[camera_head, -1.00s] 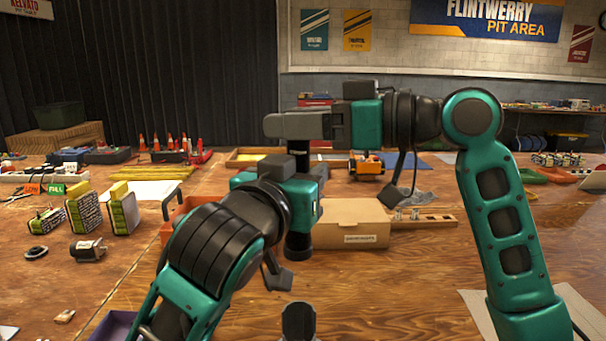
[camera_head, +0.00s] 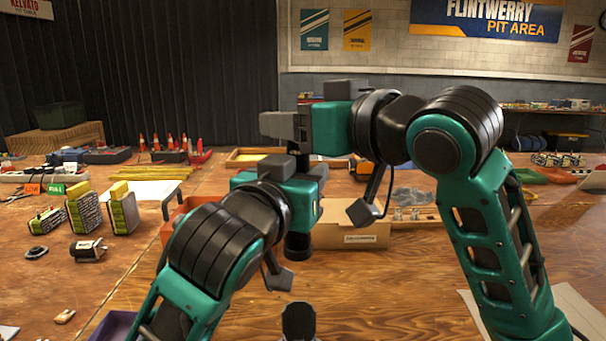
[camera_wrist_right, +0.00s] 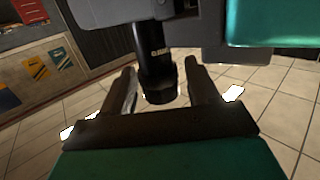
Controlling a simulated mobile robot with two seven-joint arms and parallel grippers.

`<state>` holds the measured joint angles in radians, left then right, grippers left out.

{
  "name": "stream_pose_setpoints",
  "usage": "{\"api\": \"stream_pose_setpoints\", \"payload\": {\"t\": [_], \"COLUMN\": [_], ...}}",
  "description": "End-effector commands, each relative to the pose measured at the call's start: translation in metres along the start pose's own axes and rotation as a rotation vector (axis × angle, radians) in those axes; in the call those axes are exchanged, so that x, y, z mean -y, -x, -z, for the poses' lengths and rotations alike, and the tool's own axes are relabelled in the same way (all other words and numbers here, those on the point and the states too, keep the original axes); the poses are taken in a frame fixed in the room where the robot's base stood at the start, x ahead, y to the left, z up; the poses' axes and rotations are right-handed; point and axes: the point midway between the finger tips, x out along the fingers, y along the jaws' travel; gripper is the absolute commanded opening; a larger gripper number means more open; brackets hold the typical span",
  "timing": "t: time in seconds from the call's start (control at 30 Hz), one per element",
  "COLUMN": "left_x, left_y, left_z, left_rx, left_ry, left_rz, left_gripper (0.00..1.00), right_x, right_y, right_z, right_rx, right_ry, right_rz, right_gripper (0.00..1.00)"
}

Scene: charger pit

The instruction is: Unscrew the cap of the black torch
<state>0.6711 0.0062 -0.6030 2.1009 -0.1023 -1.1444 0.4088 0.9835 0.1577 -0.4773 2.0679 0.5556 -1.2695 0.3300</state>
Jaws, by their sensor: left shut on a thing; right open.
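The black torch (camera_head: 299,244) stands about upright in the head view, its wide lower end showing below my left gripper (camera_head: 297,178). That gripper is shut around its body and holds it above the table. A short dark upper part of the torch shows just under my right gripper (camera_head: 284,125). In the right wrist view the torch's ribbed dark end (camera_wrist_right: 158,87), which looks like the cap, lies between the two open fingers of my right gripper (camera_wrist_right: 164,88). Gaps show at its sides. My left gripper's grey parts hide the rest of the torch there.
A cardboard box (camera_head: 352,238) stands behind the torch, with a wooden strip of small metal parts (camera_head: 428,214) to its right. Battery packs (camera_head: 84,212) and a black motor-like part (camera_head: 88,250) lie at the left.

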Motion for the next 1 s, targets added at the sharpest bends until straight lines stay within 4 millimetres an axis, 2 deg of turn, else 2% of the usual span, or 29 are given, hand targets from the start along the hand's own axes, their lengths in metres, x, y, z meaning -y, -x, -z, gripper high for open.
{"api": "stream_pose_setpoints", "payload": {"t": [0.17, 0.6, 0.93, 1.0], "left_x": [0.0000, 0.0000, 0.0000, -0.0001], "left_y": [0.0002, 0.0002, 0.0002, 0.0002], "left_z": [0.0009, 0.0008, 0.0008, 0.0009], "left_rx": [-0.002, -0.002, -0.002, -0.002], "left_ry": [0.000, 0.000, 0.000, 0.000], "left_rz": [0.000, 0.000, 0.000, 0.000], "left_gripper": [0.00, 0.00, 0.00, 0.00], "right_x": [0.0019, 0.0011, -0.0001, -0.0002], "right_y": [-0.0005, -0.0009, -0.0001, -0.0001], "right_z": [0.0003, 0.0002, 0.0000, 0.0000], "right_rx": [0.001, 0.007, 0.006, 0.006], "right_ry": [-0.003, -0.037, -0.040, -0.040], "right_rz": [-0.071, -0.448, -0.498, -0.498], "right_gripper": [0.60, 0.60, 0.60, 0.55]}}
